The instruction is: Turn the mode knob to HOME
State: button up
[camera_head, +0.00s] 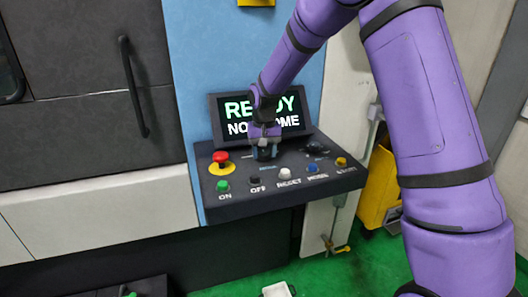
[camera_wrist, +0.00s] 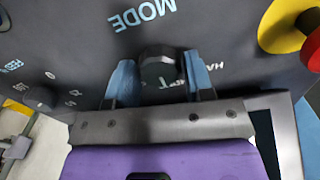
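The mode knob (camera_wrist: 160,66) is a dark round knob on the black control panel (camera_wrist: 235,75), below the upside-down MODE label in the wrist view. My gripper (camera_wrist: 161,78) has its two blue fingers on either side of the knob, spread apart. I cannot tell whether either finger touches it. Position labels around the knob are partly hidden, and its pointer is not clear. In the head view my gripper (camera_head: 264,152) points down at the panel and hides the knob. The screen (camera_head: 232,116) appears to read READY and NOT HOME, partly covered by my arm.
A red emergency button (camera_head: 221,157) on a yellow base stands left of my gripper. A row of buttons, including green (camera_head: 223,186), white (camera_head: 285,174) and blue (camera_head: 312,168), lines the front edge. Another dark knob (camera_head: 317,148) is on the right.

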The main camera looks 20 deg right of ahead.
aim_at(265, 153)
jog(key=shift+o, duration=1.4)
notch_tip(265, 153, up, 11)
jog(key=shift+f, duration=0.1)
jog(key=s+d+r+t, duration=0.1)
jog(key=s+d+r, duration=0.1)
jog(key=s+r, duration=0.55)
jog(key=s+d+r+t, duration=0.2)
jog(key=s+r, duration=0.3)
jog(key=s, duration=0.6)
jog(key=s+d+f+n+t, duration=0.1)
jog(key=s+d+t, duration=0.1)
jog(key=s, duration=1.7)
jog(key=shift+d+n, duration=0.4)
jog(key=shift+d, duration=0.05)
